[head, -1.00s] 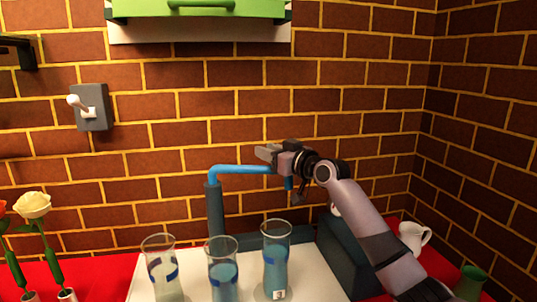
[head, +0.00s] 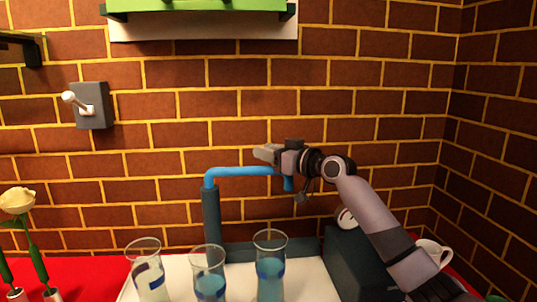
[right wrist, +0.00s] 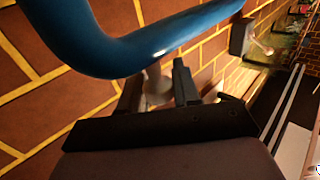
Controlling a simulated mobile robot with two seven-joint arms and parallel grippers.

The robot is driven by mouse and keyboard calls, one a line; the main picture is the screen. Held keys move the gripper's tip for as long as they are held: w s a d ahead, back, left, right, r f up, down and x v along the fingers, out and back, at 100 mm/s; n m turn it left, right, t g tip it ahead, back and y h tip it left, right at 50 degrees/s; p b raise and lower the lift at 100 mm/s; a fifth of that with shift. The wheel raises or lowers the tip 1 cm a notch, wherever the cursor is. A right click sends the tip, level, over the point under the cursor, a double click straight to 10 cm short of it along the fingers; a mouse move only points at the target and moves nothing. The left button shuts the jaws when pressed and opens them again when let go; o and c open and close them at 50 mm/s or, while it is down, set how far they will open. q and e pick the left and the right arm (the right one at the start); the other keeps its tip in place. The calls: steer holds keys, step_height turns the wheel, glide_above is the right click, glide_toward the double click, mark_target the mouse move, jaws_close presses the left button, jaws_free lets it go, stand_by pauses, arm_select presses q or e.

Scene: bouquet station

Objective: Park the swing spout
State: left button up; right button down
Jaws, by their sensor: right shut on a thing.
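The blue swing spout (head: 240,171) runs to the right from the top of a dark upright post (head: 210,216). Its short outlet end points down above and behind the right-hand vase. My right gripper (head: 269,154) is at the outlet end of the spout and is shut on it. My left gripper is not in view.
Glass vases, one left (head: 148,272), one middle (head: 208,275) and one right (head: 270,268), stand on a white board below the spout. A dark box with a gauge (head: 346,219) and a white jug (head: 432,254) are at right. A lever switch (head: 92,107) is on the brick wall.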

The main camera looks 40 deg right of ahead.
steer(key=shift+w+d, duration=0.1)
steer(key=shift+w, duration=0.05)
stand_by(0.5)
steer(key=c, duration=0.9)
jaws_free()
steer(key=shift+s+d+f, duration=0.1)
steer(key=shift+s+d, duration=0.05)
steer(key=shift+s, duration=0.3)
steer(key=b+v, duration=0.1)
steer(key=v, duration=0.5)
steer(key=shift+b, duration=0.4)
